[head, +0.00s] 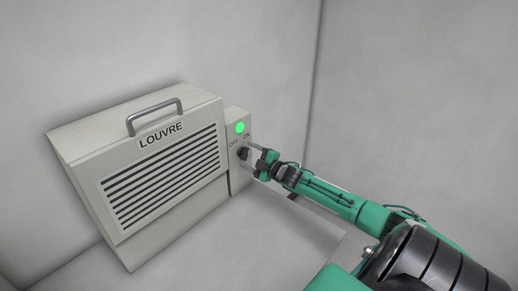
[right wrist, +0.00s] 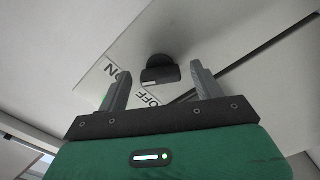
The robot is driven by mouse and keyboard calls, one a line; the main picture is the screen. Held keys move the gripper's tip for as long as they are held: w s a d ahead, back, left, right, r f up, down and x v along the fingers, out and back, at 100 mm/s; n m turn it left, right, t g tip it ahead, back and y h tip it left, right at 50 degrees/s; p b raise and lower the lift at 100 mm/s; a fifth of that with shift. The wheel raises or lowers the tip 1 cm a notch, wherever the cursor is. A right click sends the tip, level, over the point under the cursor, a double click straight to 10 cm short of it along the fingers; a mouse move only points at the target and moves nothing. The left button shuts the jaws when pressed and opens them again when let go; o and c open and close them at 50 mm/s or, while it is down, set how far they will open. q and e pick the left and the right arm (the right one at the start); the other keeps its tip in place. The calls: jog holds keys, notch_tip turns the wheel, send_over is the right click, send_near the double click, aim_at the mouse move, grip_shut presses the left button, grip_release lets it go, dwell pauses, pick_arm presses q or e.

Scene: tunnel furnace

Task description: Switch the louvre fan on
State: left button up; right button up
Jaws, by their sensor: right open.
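The louvre fan (head: 160,165) is a pale grey box with dark slats, a top handle and the word LOUVRE. A narrow control panel (head: 237,175) on its right side carries a glowing green light (head: 239,128), OFF and ON labels and a black knob (head: 243,153). My right gripper (head: 256,161) is open in front of the knob. In the right wrist view the knob (right wrist: 160,72) lies between the lines of the two open fingers (right wrist: 159,70), with space on both sides. The knob's exact setting is hard to tell. My left gripper is out of view.
Plain pale walls (head: 420,90) meet in a corner behind the fan. The pale surface (head: 235,245) in front of the fan is clear. My right arm comes in from the lower right.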

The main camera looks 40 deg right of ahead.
jog(key=s+d+b, duration=0.1)
jog(key=s+b, duration=0.2)
jog(key=s, duration=1)
jog(key=shift+s, duration=0.3)
jog(key=shift+d, duration=0.1)
